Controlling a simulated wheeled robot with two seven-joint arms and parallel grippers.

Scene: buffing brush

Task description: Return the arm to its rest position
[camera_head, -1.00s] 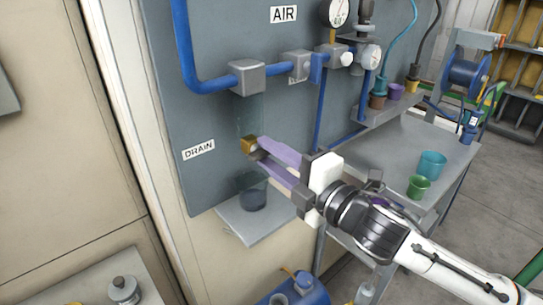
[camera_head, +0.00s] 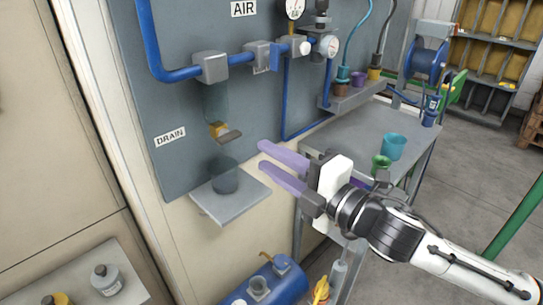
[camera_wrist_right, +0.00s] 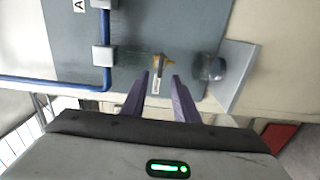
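My right gripper (camera_head: 262,163) is open and empty, its two purple fingers pointing left toward the wall panel. It is apart from the brass drain valve (camera_head: 219,131) with its small grey lever (camera_head: 230,137), which sits under a clear bowl on the blue air line. In the right wrist view the open fingers (camera_wrist_right: 160,85) point at the valve (camera_wrist_right: 160,64), with a gap between. A dark cup (camera_head: 224,176) stands on a small shelf (camera_head: 215,208) below the valve. My left gripper does not show.
A grey bench (camera_head: 365,128) with a teal cup (camera_head: 393,147) and a green cup (camera_head: 381,163) stands behind my right arm. A blue tank (camera_head: 285,284) lies below. A blue hose reel (camera_head: 427,60) is at the back right. The floor at right is mostly clear.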

